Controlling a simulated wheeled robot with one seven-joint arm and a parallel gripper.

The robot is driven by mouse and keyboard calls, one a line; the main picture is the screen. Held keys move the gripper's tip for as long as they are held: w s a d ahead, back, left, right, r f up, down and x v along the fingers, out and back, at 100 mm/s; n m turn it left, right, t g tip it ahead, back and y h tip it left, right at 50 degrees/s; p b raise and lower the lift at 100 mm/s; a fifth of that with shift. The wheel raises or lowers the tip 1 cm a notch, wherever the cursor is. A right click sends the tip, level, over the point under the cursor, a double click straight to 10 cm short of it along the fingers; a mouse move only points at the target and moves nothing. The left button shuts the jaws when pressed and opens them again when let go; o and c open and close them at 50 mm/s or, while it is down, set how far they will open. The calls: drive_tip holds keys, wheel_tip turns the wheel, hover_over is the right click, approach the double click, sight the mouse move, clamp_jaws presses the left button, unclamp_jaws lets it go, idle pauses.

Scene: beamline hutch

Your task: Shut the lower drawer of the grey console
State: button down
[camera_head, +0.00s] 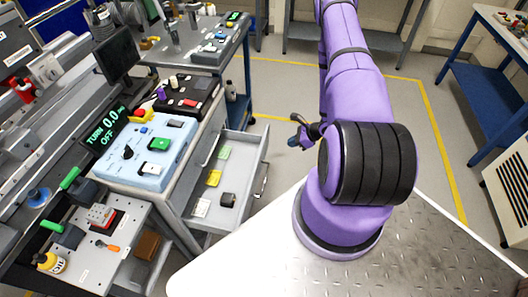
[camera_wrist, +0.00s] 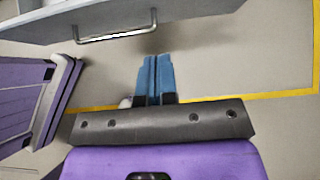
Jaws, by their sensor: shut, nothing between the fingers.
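The grey console (camera_head: 204,150) stands left of centre in the head view. One of its drawers (camera_head: 242,168) is pulled out to the right; I cannot tell for sure that it is the lower one. Its inside is open to view. My gripper (camera_head: 293,142) is to the right of the drawer front, apart from it, with blue fingers. In the wrist view the fingers (camera_wrist: 155,58) are shut together and empty. A pale drawer front (camera_wrist: 180,12) with a bar handle (camera_wrist: 115,37) lies beyond the fingertips, with a gap between.
The drawer holds green, yellow and white flat pieces and a small black block (camera_head: 228,199). A blue control box (camera_head: 145,152) sits on the console. A blue-framed cart (camera_head: 195,45) stands behind. The floor (camera_head: 280,90) to the right of the drawer is clear, with yellow lines.

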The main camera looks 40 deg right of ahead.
drive_tip(key=w+a+r+x, duration=0.1)
drive_tip(key=x, duration=1.2)
drive_tip(key=shift+r, duration=0.15)
drive_tip(key=shift+w+a, duration=0.1)
drive_tip(key=shift+a, duration=0.05)
drive_tip(key=w+a, duration=1.1)
drive_tip(key=w, duration=0.3)
